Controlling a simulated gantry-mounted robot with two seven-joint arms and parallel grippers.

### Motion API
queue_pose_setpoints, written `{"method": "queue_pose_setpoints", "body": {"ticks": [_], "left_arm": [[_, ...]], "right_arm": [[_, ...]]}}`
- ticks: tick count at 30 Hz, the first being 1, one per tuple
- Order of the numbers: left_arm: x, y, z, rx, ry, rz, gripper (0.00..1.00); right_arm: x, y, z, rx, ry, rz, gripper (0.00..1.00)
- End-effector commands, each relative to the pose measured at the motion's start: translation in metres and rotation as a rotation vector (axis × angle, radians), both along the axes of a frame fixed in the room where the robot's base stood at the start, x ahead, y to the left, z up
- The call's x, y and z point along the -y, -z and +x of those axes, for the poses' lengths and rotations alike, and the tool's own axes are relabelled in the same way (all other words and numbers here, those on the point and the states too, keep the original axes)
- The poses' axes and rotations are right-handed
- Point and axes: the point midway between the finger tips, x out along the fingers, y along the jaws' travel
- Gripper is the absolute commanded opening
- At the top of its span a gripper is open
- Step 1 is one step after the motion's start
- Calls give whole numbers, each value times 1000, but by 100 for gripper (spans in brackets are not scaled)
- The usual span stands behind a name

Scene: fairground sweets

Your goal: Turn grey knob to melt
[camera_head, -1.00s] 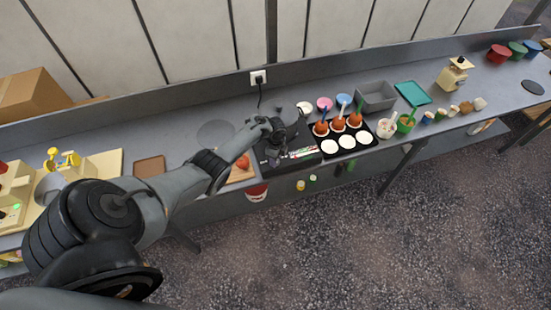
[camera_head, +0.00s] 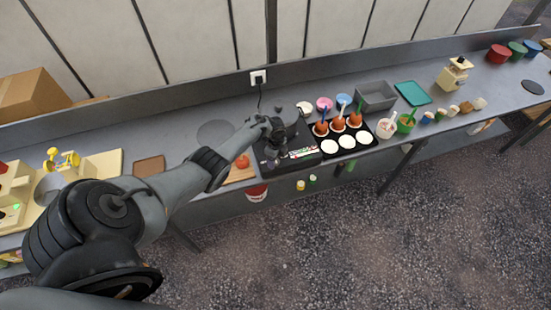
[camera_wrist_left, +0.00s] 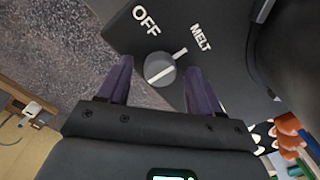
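The grey knob (camera_wrist_left: 160,70) sits on the black panel of the melter, with a white line across its face. Labels OFF (camera_wrist_left: 147,20) and MELT (camera_wrist_left: 201,38) are printed beside it, and a short white tick lies close to the knob on the MELT side. My left gripper (camera_wrist_left: 158,68) is open, with one dark finger on each side of the knob and gaps visible between. In the head view my left gripper (camera_head: 281,154) is over the black melter (camera_head: 304,161); the knob cannot be made out there. My right gripper is not in view.
A black tray (camera_head: 363,148) with toffee apples and white discs stands right of the melter. A board with a red apple (camera_head: 242,161) lies to its left. The counter's front edge is close to the melter.

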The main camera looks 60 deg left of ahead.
Motion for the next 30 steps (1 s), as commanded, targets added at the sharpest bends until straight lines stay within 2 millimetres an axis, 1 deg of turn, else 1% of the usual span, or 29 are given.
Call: {"method": "queue_pose_setpoints", "body": {"ticks": [5,8,10,14,21,24,27,30], "left_arm": [[0,0,0,0,0,0,65],[0,-4,0,0,0,-1,65],[0,-10,0,1,-2,0,65],[0,-29,0,2,1,1,65],[0,-71,1,2,-1,0,65],[0,-86,0,2,-1,1,65],[0,-97,1,1,0,0,65],[0,-104,0,0,-1,-1,65]], "right_arm": [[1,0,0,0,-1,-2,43],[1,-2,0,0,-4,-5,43],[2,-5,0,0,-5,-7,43],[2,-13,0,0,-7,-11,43],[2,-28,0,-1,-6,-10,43],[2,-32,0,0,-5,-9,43],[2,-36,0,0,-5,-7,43],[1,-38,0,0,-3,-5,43]]}}
